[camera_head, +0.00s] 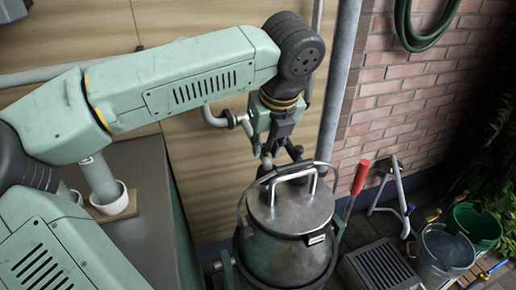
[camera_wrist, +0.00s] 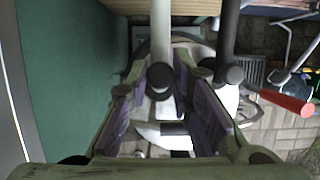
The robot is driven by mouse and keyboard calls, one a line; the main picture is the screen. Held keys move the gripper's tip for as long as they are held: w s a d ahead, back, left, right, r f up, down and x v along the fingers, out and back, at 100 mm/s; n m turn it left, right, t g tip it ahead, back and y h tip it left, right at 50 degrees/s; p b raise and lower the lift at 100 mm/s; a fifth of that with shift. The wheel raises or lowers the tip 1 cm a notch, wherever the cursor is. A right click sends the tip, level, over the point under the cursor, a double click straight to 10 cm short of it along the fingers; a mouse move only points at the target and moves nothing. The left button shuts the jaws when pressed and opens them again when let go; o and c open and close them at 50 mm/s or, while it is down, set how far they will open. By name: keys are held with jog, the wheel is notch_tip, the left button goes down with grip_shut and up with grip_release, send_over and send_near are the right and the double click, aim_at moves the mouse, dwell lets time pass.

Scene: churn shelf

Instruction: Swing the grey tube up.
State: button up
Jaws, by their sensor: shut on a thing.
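In the wrist view a light grey tube (camera_wrist: 160,35) comes in from the top edge and ends in a dark round cap. My gripper (camera_wrist: 162,58) has its two fingers either side of this tube near its capped end, shut on it. In the head view my gripper (camera_head: 280,157) points down just above the lid of a metal churn (camera_head: 288,250), beside the wooden wall. I cannot make out the held tube there; my gripper and arm cover that spot.
A darker tube (camera_wrist: 229,38) with a dark cap lies close to the right finger. A red-handled lever (camera_head: 360,178) stands right of the churn. A downpipe (camera_head: 340,85) runs behind it. Buckets (camera_head: 445,250) and a floor grate (camera_head: 382,268) lie to the right.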

jog(key=shift+w+r, duration=0.1)
jog(key=shift+r, duration=0.4)
jog(key=shift+w+a+r+p, duration=0.1)
jog(key=shift+w+r+p, duration=0.2)
jog(key=shift+r, duration=0.45)
jog(key=shift+w+a+r+p, duration=0.15)
jog(key=shift+r+p, duration=0.1)
jog(key=shift+r, duration=0.55)
jog(key=shift+w+r+p, duration=0.2)
jog(key=shift+r+p, duration=0.1)
jog(key=shift+r, duration=0.2)
jog(key=shift+w+a+r+p, duration=0.15)
jog(key=shift+w+r+p, duration=0.1)
jog(key=shift+r, duration=0.2)
jog(key=shift+w+a+r+p, duration=0.1)
jog(key=shift+w+r, duration=0.15)
jog(key=shift+r, duration=0.25)
